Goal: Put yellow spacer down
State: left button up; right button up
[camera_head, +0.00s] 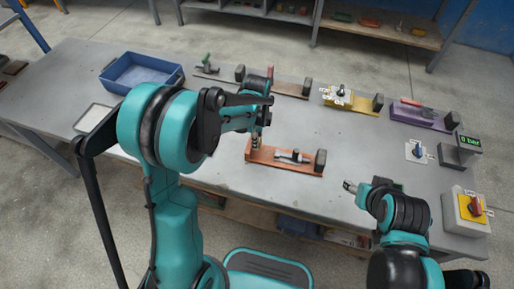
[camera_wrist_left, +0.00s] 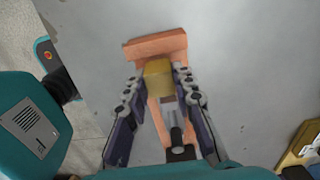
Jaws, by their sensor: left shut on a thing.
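My left gripper (camera_head: 256,141) is low over the left end of an orange fixture (camera_head: 283,168). In the left wrist view, the left gripper (camera_wrist_left: 158,80) is shut on a yellow spacer (camera_wrist_left: 158,71), with one finger on each side. The spacer is in front of the end plate of the orange fixture (camera_wrist_left: 154,45); I cannot tell whether it touches the fixture. A grey and black clamp (camera_head: 292,157) lies along the fixture to the right. In the head view the spacer is hidden by the gripper. My right gripper (camera_head: 349,187) is near the table's front edge, its jaw opening unclear.
A blue bin (camera_head: 140,72) and a white tray (camera_head: 92,118) are at the left. More fixtures stand along the back, including a yellow one (camera_head: 352,100) and a purple one (camera_head: 423,115). A gauge (camera_head: 462,149) and a switch box (camera_head: 466,211) are at the right.

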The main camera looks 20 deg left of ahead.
pick_arm(q)
jog(key=shift+f+b, duration=0.85)
jog(key=shift+f, duration=1.15)
jog(key=shift+f, duration=0.1)
jog(key=o, duration=1)
jog(key=shift+o, duration=0.2)
